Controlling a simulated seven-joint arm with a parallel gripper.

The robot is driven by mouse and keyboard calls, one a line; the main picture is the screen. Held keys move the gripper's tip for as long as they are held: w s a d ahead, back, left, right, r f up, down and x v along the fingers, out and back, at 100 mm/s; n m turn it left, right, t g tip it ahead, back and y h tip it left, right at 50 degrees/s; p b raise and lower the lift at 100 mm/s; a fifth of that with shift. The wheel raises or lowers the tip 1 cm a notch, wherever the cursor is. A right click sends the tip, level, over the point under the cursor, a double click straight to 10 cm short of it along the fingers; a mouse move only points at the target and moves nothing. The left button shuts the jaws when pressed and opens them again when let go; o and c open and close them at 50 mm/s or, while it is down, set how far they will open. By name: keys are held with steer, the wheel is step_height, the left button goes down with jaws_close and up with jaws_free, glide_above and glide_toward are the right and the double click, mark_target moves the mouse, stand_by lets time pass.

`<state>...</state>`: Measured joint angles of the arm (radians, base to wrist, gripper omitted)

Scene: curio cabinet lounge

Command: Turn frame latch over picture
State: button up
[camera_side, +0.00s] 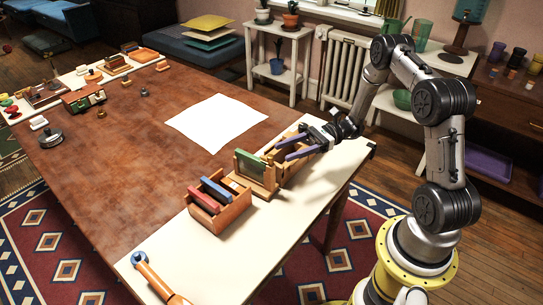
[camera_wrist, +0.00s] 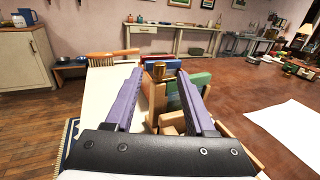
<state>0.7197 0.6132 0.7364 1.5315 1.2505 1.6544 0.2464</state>
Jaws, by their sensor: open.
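A small wooden frame (camera_side: 262,186) stands upright on the cream strip of the table, with a green panel (camera_side: 250,165) in it. The green panel also shows in the wrist view (camera_wrist: 201,79), right of and partly behind my right finger. A brass-coloured piece (camera_wrist: 159,71), which looks like the latch, sits on top of a wooden post between my fingers in the wrist view. It is too small to make out in the side view. My gripper (camera_side: 276,150) has two purple fingers, open, close to the frame from the right. In the wrist view my gripper (camera_wrist: 160,75) spans the brass piece with gaps on both sides.
A wooden rack (camera_side: 219,206) with red and blue blocks stands just left of the frame. A wooden-handled tool (camera_side: 158,278) lies at the near edge. A white sheet (camera_side: 216,122) lies on the brown tabletop (camera_side: 135,160), whose middle is otherwise clear. Several small objects line the far end.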

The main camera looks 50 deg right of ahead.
steer(key=v, duration=0.5)
steer(key=shift+a, duration=0.15)
steer(key=s+a+r+n+g+h, duration=0.25)
steer(key=a+r+n+g, duration=0.55)
steer(key=a+r, duration=0.6)
steer(key=s+a+r+n+t+h, duration=0.1)
steer(key=s+a+r+n+h, duration=0.15)
steer(key=s+n+h, duration=0.35)
steer(key=s+a+r+n+t+h, duration=0.1)
steer(key=s+r+n+h, duration=0.25)
steer(key=s, duration=0.55)
steer(key=s+d+f+n+t+h, duration=0.2)
steer(key=d+n+t+h, duration=0.2)
steer(key=d, duration=0.3)
steer(key=shift+s+d+n+t+h, duration=0.2)
steer(key=shift+d+n+t+h, duration=0.15)
steer(key=shift+n+t, duration=0.1)
